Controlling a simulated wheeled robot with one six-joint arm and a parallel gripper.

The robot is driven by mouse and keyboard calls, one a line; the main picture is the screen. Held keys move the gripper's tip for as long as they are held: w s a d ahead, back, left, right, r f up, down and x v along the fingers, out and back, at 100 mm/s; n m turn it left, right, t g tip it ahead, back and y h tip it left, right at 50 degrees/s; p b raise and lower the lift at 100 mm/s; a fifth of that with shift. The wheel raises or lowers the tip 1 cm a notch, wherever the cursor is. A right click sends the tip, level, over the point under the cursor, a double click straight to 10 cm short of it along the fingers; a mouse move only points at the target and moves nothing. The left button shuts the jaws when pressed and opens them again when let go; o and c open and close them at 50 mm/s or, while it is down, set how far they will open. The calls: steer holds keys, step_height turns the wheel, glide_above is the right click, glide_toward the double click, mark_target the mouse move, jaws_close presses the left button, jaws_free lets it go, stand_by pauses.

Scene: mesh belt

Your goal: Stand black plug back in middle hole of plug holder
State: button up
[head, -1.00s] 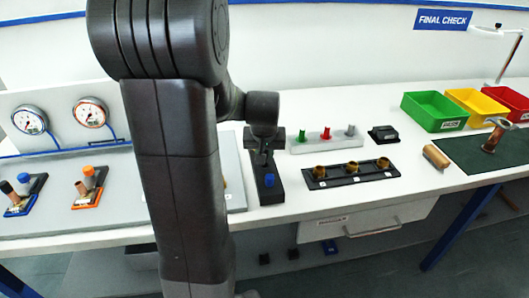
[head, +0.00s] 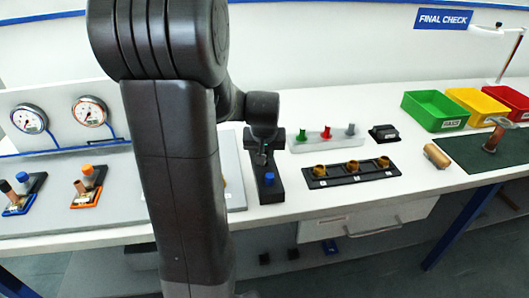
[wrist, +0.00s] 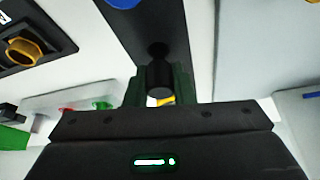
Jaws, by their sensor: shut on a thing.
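The plug holder (head: 279,194) is a long black block on the bench, just right of my upright arm in the head view. A blue plug (head: 269,179) stands at its near end. My gripper (head: 263,158) points down over the middle of the holder. In the wrist view the green fingers (wrist: 160,88) are shut on the black plug (wrist: 160,76), which lines up with a dark round spot on the holder (wrist: 175,25). A bit of yellow (wrist: 166,100) shows behind the plug. I cannot tell how far the plug is in the hole; the gripper hides this in the head view.
A black strip with brass-coloured sockets (head: 352,174) lies close on the right. Behind it is a pale rack (head: 327,140) with green, red and grey pegs. A grey panel (head: 236,190) borders the holder on the left. Bins stand far right.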

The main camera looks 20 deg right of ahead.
steer(key=shift+f+b, duration=0.4)
steer(key=shift+f, duration=0.2)
steer(key=o, duration=1)
steer(key=shift+o, duration=0.2)
steer(key=v, duration=1.4)
steer(key=shift+f, duration=0.15)
steer(key=x, duration=1.4)
steer(key=shift+r+p, duration=0.3)
steer(key=shift+r, duration=0.2)
steer(key=shift+f, duration=0.15)
